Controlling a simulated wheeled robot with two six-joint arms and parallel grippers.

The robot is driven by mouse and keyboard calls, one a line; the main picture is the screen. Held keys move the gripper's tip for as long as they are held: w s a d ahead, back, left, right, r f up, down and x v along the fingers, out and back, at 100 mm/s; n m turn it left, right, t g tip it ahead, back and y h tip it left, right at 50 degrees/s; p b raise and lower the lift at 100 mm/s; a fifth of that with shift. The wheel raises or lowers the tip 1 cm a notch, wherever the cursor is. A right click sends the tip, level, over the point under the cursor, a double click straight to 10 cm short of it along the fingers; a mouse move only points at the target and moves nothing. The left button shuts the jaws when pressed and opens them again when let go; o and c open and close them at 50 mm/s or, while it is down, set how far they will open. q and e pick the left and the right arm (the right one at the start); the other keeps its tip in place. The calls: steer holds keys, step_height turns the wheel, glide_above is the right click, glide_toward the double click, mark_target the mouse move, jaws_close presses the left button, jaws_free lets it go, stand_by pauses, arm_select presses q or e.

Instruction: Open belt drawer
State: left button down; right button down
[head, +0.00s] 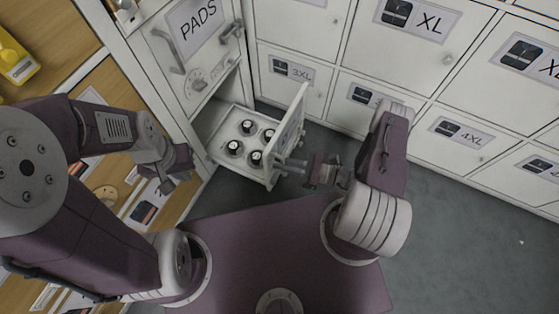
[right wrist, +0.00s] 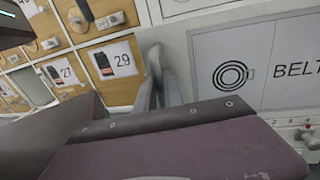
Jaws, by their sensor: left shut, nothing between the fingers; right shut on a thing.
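The belt drawer (head: 297,112) stands pulled out from the white cabinet, with several dark rolled belts (head: 248,127) inside. Its front panel carries a coil picture and the word BELT in the right wrist view (right wrist: 285,100). My right gripper (head: 288,164) is at the outer face of that panel, shut on what looks like the drawer handle. The grip itself is small in the head view and partly hidden by the gripper's body in the wrist view. My left gripper (head: 178,184) is shut and empty, left of the drawer and apart from it.
A closed PADS door (head: 197,22) with a handle and dial is above the drawer. White lockers (head: 300,78) with size labels line the back. Wooden shelving (head: 70,65) with a yellow item (head: 16,62) is at left. Grey floor (head: 455,240) is clear at right.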

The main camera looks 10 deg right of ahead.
stand_by(0.3)
steer(key=c, duration=1.5)
jaws_free()
steer(key=p+v, duration=0.3)
steer(key=v, duration=0.6)
